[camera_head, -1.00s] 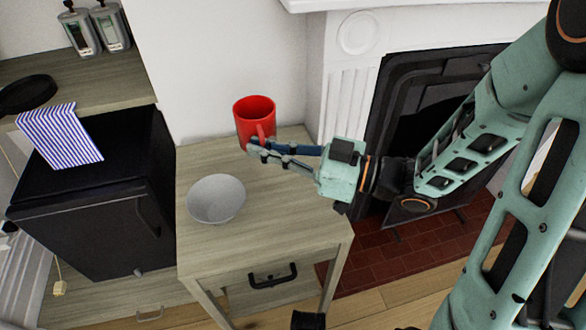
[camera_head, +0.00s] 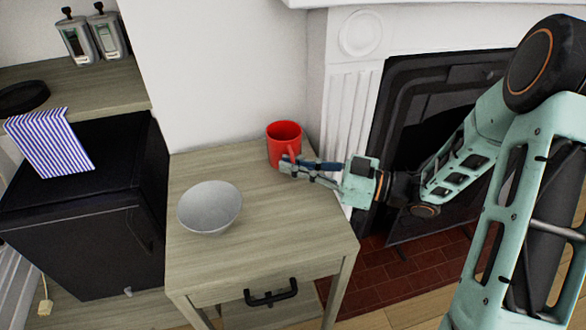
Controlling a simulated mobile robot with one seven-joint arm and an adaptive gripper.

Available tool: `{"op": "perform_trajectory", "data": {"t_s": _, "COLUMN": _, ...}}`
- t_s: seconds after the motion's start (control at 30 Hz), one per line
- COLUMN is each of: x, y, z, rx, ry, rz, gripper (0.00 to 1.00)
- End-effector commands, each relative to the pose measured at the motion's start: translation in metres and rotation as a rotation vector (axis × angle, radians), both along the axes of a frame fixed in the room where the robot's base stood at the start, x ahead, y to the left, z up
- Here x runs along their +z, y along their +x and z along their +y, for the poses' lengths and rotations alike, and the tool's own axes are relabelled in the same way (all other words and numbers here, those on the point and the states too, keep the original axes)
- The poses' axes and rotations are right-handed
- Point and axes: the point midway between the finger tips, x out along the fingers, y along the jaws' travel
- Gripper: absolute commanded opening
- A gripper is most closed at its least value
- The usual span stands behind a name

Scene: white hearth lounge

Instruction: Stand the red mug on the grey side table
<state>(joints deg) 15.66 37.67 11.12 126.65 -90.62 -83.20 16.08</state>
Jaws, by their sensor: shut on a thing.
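The red mug (camera_head: 284,141) is upright at the back right of the grey side table (camera_head: 250,250). Its handle faces toward me. My gripper (camera_head: 288,166) reaches in from the right and is shut on the mug's handle. The mug's base looks at or very close to the tabletop; I cannot tell whether it touches.
A grey bowl (camera_head: 210,206) stands on the table, left of the mug. A black cabinet (camera_head: 85,225) with a blue-striped cloth or bag (camera_head: 50,143) on top is at the left. A fireplace (camera_head: 425,120) is behind my arm. The table's front right is clear.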

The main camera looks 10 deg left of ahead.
Motion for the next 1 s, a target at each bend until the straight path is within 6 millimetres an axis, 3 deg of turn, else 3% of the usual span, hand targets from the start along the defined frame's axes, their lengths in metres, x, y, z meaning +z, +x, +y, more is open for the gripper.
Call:
{"op": "perform_trajectory", "data": {"t_s": 0.33, "x": -0.003, "y": 0.0, "z": 0.0, "rx": 0.0, "ry": 0.002, "rz": -0.003, "gripper": 0.0}}
{"op": "perform_trajectory", "data": {"t_s": 0.37, "x": -0.002, "y": 0.0, "z": 0.0, "rx": 0.0, "ry": 0.0, "rz": -0.002, "gripper": 0.09}}
{"op": "perform_trajectory", "data": {"t_s": 0.5, "x": -0.002, "y": 0.0, "z": 0.0, "rx": 0.0, "ry": 0.0, "rz": -0.002, "gripper": 0.23}}
{"op": "perform_trajectory", "data": {"t_s": 0.83, "x": 0.002, "y": 0.0, "z": 0.0, "rx": -0.001, "ry": 0.0, "rz": -0.002, "gripper": 0.23}}
{"op": "perform_trajectory", "data": {"t_s": 1.0, "x": 0.003, "y": -0.002, "z": -0.025, "rx": -0.005, "ry": -0.001, "rz": -0.001, "gripper": 0.23}}
